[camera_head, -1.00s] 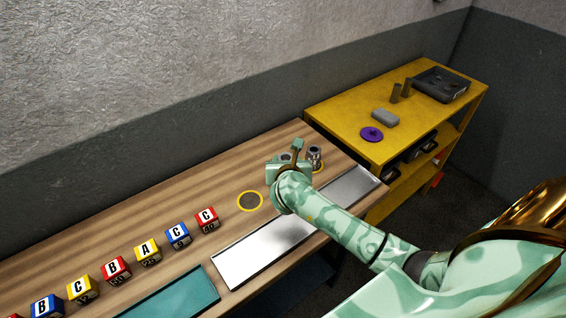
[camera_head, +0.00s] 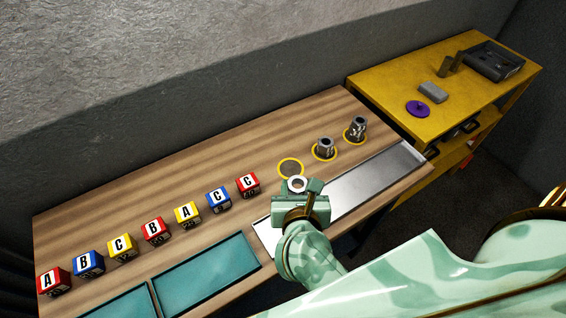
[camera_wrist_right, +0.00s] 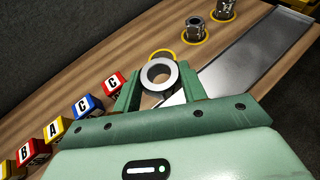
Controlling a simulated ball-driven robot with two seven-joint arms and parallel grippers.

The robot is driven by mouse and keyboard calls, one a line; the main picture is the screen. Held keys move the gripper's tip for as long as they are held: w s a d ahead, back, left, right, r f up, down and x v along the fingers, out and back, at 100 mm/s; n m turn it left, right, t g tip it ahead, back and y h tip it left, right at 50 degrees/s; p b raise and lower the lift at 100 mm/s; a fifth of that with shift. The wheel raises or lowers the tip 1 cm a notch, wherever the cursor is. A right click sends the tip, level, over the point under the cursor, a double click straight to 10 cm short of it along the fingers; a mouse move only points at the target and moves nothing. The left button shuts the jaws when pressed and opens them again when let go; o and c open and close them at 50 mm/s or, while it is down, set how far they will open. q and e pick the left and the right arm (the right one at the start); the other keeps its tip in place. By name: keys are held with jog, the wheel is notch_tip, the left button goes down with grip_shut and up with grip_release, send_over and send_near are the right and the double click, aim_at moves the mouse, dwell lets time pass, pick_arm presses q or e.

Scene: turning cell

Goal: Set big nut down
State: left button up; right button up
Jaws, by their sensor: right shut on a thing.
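The big nut (camera_head: 297,184) is a grey metal ring with a round hole. My right gripper (camera_head: 298,190) is shut on it, with a finger on either side. In the right wrist view the nut (camera_wrist_right: 159,75) sits between the green fingers, its hole facing the camera. It appears just in front of an empty yellow-ringed spot (camera_head: 291,168) on the wooden bench (camera_head: 110,210); its height above the bench is hard to tell. Two other grey metal pieces, a shorter one (camera_head: 325,147) and a taller one (camera_head: 358,128), stand in yellow rings to the right. My left gripper is not in view.
A row of lettered blocks (camera_head: 187,213) runs along the bench to the left. A silver tray (camera_head: 385,178) and teal trays (camera_head: 207,273) line the front edge. A yellow shelf (camera_head: 450,105) stands at right, with a purple disc (camera_head: 418,109) on top.

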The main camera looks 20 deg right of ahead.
jog(key=shift+w+d+r, duration=0.1)
jog(key=shift+w+d, duration=0.25)
jog(key=shift+w, duration=0.25)
jog(key=shift+w+d, duration=0.3)
jog(key=shift+w, duration=0.3)
jog(key=x, duration=0.8)
jog(key=b, duration=0.2)
send_over(291, 173)
jog(key=f, duration=0.2)
jog(key=s+f, duration=0.1)
jog(key=f, duration=0.1)
jog(key=shift+a+f, duration=0.15)
jog(key=shift+a, duration=0.05)
jog(key=shift+w+d+f, duration=0.15)
jog(key=shift+w+f, duration=0.1)
jog(key=shift+f, duration=0.05)
jog(key=f, duration=0.1)
jog(key=f+b, duration=0.1)
jog(key=f, duration=0.1)
jog(key=shift+w+f, duration=0.15)
jog(key=shift+w, duration=0.2)
jog(key=shift+f, duration=0.2)
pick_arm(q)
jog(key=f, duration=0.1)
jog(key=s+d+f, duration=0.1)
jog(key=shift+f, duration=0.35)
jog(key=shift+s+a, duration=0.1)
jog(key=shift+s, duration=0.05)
